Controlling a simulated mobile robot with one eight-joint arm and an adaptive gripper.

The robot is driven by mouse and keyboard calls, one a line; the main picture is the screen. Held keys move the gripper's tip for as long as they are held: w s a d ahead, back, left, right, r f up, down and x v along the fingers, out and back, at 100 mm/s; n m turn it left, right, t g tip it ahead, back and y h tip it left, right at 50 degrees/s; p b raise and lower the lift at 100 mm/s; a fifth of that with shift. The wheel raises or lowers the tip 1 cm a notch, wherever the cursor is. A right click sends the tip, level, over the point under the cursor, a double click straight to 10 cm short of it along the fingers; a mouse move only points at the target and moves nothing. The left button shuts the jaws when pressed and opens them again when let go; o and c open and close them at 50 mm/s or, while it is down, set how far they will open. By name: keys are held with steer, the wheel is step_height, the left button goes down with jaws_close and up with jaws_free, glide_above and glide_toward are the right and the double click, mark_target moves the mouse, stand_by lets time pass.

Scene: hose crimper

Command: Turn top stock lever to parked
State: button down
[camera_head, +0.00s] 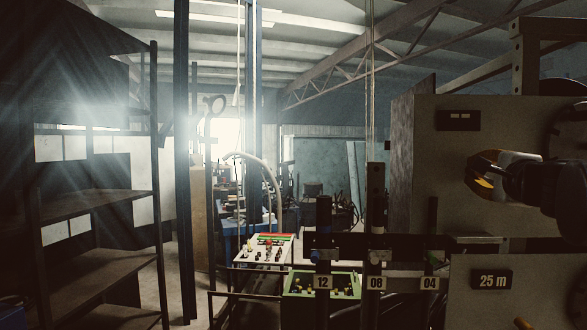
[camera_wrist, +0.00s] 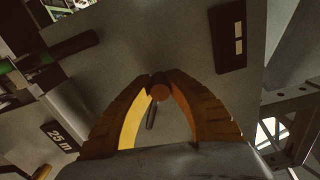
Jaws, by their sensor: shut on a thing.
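My gripper (camera_head: 480,172) is in front of the upper grey panel (camera_head: 430,220) at the right of the head view. In the wrist view, my gripper's orange-brown fingers (camera_wrist: 160,80) close together at their tips around a small round brownish knob (camera_wrist: 160,92). A short dark rod (camera_wrist: 151,116) shows just below the knob, between the fingers. This looks like the top stock lever, with the gripper shut on it. The fingers hide part of it, and the head view does not show it clearly, so its exact angle cannot be told.
A dark plate (camera_head: 457,120) is above the gripper, and a "25 m" plate (camera_head: 491,280) is on the lower panel. Shelves (camera_head: 90,205) stand far left.

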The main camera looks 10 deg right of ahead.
steer(key=shift+f, duration=0.1)
steer(key=c, duration=1.4)
jaws_free()
steer(key=shift+a, duration=0.1)
steer(key=shift+o, duration=0.6)
steer(key=shift+w+a, duration=0.1)
steer(key=shift+s, duration=0.45)
steer(key=v, duration=1.1)
steer(key=shift+s, duration=0.1)
